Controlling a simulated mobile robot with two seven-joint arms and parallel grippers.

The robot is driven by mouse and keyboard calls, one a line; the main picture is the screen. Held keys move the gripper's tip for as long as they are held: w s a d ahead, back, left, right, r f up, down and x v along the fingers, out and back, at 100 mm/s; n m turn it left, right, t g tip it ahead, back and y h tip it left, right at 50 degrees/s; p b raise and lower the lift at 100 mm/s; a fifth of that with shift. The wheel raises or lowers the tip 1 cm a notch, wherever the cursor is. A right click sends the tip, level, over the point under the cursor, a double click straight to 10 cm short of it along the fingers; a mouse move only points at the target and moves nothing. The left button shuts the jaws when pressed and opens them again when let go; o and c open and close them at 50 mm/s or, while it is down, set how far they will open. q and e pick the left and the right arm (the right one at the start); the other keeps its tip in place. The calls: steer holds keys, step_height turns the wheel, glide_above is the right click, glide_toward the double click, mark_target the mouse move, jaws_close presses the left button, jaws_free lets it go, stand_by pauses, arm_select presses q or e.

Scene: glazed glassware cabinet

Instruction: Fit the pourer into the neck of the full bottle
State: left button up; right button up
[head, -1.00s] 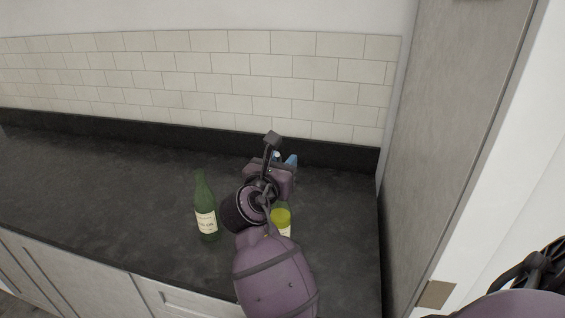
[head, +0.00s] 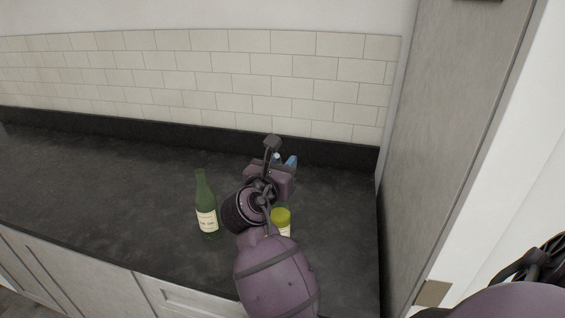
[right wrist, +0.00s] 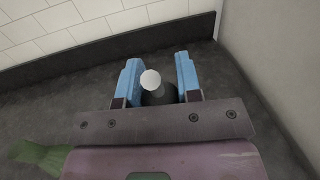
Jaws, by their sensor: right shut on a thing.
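A green bottle (head: 206,208) with a cream label stands upright on the dark counter, left of my right arm. A green shape at the lower left of the right wrist view (right wrist: 40,155) looks like this bottle. My right gripper (head: 284,160) is behind and to the right of the bottle, apart from it. In the right wrist view its blue fingers (right wrist: 158,77) are shut on a small piece with a pale round end and a dark lower part, apparently the pourer (right wrist: 151,80). In the head view the pourer is mostly hidden. My left gripper is not in view.
A tiled wall (head: 200,75) runs behind, and a tall grey panel (head: 440,130) bounds the right. The counter's left side is clear.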

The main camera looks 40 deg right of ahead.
arm_select(q)
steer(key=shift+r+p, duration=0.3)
steer(key=shift+p, duration=0.05)
arm_select(e)
steer(key=shift+f, duration=1.2)
stand_by(1.1)
steer(key=o, duration=1)
